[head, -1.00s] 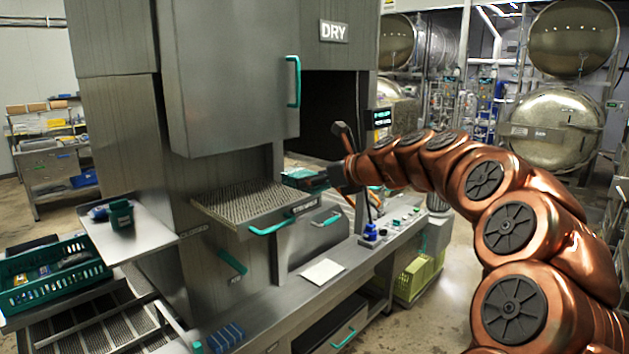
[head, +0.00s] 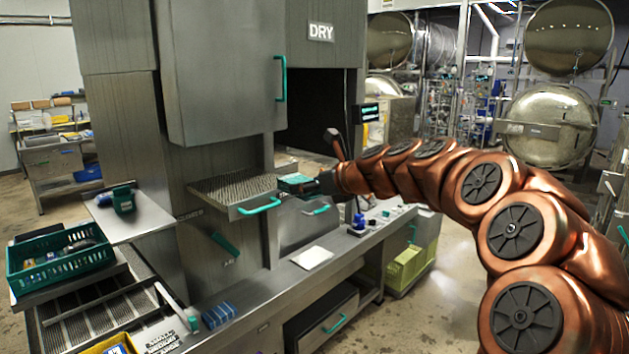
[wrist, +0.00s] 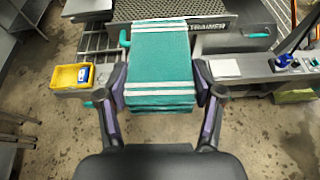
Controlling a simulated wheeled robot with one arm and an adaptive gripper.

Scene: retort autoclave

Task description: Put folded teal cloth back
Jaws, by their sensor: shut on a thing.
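The folded teal cloth (wrist: 160,65) with white stripes is a thick folded stack between my fingers in the wrist view. My gripper (wrist: 162,98) is shut on its two sides. In the head view the cloth (head: 296,183) shows small, just right of the strainer tray, with my gripper (head: 318,184) partly hidden by my arm. In the wrist view the cloth's far end overlaps the strainer tray's front edge; I cannot tell whether it touches.
The strainer tray (head: 235,190) juts from the steel machine. The counter below bears a white pad (head: 311,257) and a blue item (head: 358,222). A green crate (head: 60,262) and a small side shelf (head: 145,222) stand left. A yellow tray (wrist: 68,78) shows too.

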